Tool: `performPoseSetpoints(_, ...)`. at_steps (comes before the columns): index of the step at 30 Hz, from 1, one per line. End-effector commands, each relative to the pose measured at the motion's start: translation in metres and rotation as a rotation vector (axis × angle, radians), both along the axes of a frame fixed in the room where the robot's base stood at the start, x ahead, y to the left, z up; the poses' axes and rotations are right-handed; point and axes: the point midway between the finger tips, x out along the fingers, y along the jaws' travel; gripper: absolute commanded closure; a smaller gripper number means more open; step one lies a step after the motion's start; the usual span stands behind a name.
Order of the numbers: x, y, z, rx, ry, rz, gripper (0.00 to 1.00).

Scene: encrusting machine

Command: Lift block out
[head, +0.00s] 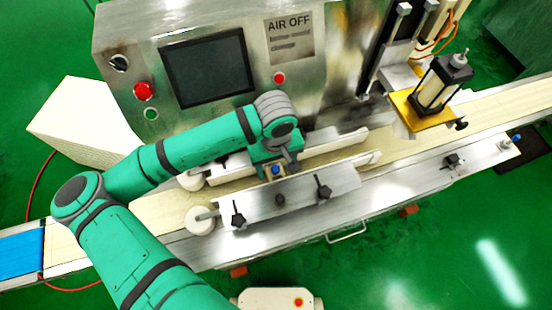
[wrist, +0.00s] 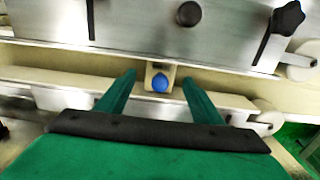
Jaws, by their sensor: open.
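The block (wrist: 158,78) is a small cream piece with a round blue top or ball. It sits in the narrow channel between the guide rails of the conveyor. In the head view the block (head: 278,171) shows just below my gripper. My gripper (wrist: 158,84) is open, its two green fingers on either side of the block with a gap to each. In the head view my gripper (head: 274,166) reaches down into the channel, and its fingertips are mostly hidden. I cannot tell how far the fingers reach down beside the block.
Metal guide rails (head: 300,197) with black knobs (head: 323,187) line the channel closely. The cream belt (head: 420,140) runs on to the right, under a yellow-plated press unit (head: 425,108). The control panel with a dark screen (head: 207,68) stands behind.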

Motion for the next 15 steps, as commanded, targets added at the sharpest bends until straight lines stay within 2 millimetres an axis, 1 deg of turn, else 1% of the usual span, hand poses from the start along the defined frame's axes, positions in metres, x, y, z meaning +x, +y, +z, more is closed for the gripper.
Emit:
performPoseSetpoints(1,0.0,0.001,-0.008,0.001,0.003,0.002,0.39)
performPoseSetpoints(3,-0.001,0.0,-0.019,0.0,0.002,0.001,0.39)
performPoseSetpoints(6,-0.001,0.0,-0.03,0.0,0.002,0.0,0.39)
performPoseSetpoints(10,0.0,0.0,-0.04,0.0,0.001,0.0,0.39)
performPoseSetpoints(15,0.0,0.0,-0.045,0.0,0.0,-0.001,0.39)
